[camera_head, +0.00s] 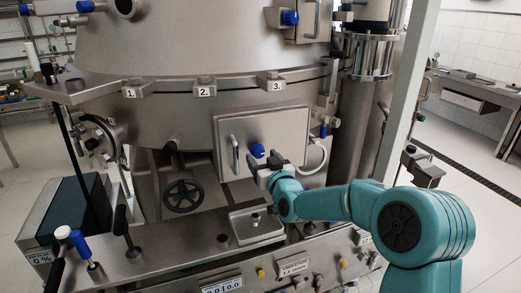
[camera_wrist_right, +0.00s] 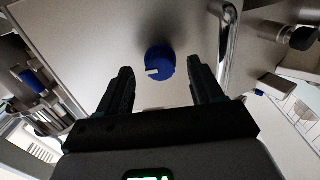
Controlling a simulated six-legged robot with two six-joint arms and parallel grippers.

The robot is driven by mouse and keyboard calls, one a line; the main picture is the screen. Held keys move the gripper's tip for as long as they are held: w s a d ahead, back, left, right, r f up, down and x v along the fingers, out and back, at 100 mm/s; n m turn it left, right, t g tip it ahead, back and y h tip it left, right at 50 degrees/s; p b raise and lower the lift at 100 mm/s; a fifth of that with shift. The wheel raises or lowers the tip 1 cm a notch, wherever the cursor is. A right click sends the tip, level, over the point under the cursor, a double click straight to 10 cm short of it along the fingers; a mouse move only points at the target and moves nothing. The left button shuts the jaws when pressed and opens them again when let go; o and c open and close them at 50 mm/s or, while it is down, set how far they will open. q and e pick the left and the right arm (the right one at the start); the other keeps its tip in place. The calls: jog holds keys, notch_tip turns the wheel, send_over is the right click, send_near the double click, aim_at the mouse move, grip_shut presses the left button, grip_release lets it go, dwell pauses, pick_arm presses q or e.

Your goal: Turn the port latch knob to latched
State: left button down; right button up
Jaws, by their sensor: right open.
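The port latch knob (camera_head: 257,150) is a round blue knob on the front of a square steel port door (camera_head: 285,132). In the right wrist view the blue knob (camera_wrist_right: 160,60) shows a white pointer mark aimed left. My right gripper (camera_head: 266,166) is just in front of and slightly below the knob in the head view. In the right wrist view its two dark fingers (camera_wrist_right: 161,74) are spread, with the knob seen between and beyond them, apart from both. The right gripper is empty. My left gripper is not in view.
A vertical bar handle (camera_head: 235,156) stands on the door left of the knob; it also shows in the wrist view (camera_wrist_right: 226,45). A curved pale pipe (camera_head: 318,155) is right of the door. A black handwheel (camera_head: 183,196) and a steel tray (camera_head: 256,224) sit below.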

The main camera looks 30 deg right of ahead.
jog(key=shift+x, duration=1.25)
jog(key=c, duration=1.1)
jog(key=shift+o, duration=0.2)
